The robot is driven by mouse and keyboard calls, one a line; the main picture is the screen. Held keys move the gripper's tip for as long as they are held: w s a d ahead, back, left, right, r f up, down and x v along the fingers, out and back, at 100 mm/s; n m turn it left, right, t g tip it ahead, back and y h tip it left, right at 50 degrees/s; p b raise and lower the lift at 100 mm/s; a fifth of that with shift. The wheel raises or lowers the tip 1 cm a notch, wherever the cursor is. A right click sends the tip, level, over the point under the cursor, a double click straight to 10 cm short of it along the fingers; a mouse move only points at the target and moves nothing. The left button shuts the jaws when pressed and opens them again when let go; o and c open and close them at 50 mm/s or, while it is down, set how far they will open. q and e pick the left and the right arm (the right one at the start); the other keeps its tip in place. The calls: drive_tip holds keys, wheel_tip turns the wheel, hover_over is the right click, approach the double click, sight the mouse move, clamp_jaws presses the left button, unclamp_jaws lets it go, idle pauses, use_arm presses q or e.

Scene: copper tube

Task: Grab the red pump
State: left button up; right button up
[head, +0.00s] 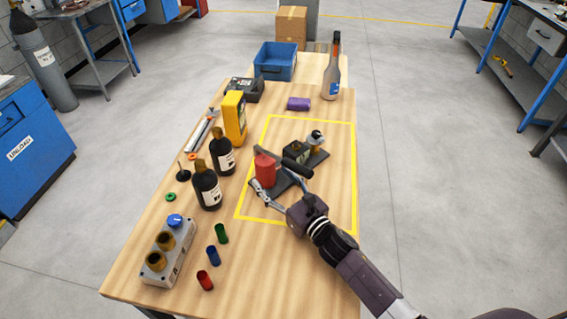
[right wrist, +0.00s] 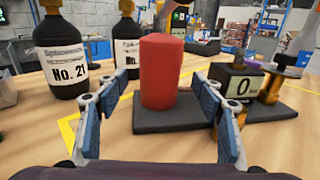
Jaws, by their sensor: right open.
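The red pump (head: 265,170) is a red cylinder on a dark base plate, inside the yellow-taped square on the table. In the right wrist view the red pump (right wrist: 162,72) stands upright in the middle, beyond and between the fingers. My right gripper (head: 268,190) is open, with its fingers pointing at the pump from the front right. In the right wrist view the right gripper (right wrist: 158,125) shows a finger on each side, apart from the pump. My left gripper is not in view.
A dark device with a gauge (head: 298,152) stands close right of the pump. Two dark bottles (head: 207,186) stand to its left. A yellow box (head: 234,118), a blue crate (head: 275,61) and a tall bottle (head: 332,70) are farther back.

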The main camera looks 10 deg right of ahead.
drive_tip(key=shift+x, duration=1.25)
drive_tip(key=shift+c, duration=0.2)
